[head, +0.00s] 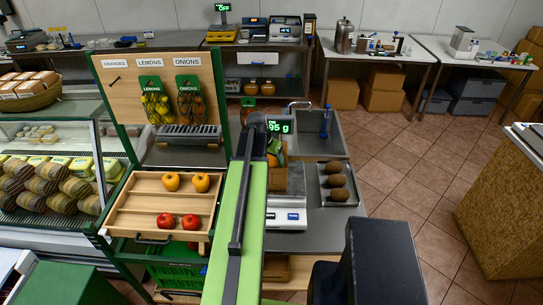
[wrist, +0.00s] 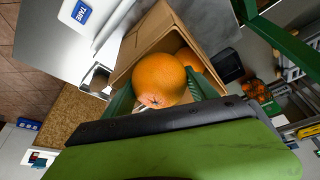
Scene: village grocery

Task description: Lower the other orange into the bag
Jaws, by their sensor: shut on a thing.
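My gripper (wrist: 160,88) is shut on an orange (wrist: 158,78), with a green finger on each side of it. The held orange is at the mouth of an open brown paper bag (wrist: 150,35); I cannot tell how far inside it is. Another orange (wrist: 187,57) shows partly behind it, inside the bag. In the head view the bag (head: 279,181) stands on the scale (head: 284,217), partly hidden by my arm, with some orange fruit colour (head: 272,160) at its top.
A green scale display (head: 279,126) reads about 95 g. To the right, a tray (head: 338,203) holds three brown fruits beside a sink (head: 318,144). To the left, a wooden tray (head: 150,205) holds two yellow and two red fruits. Two bagged-fruit packs hang behind it.

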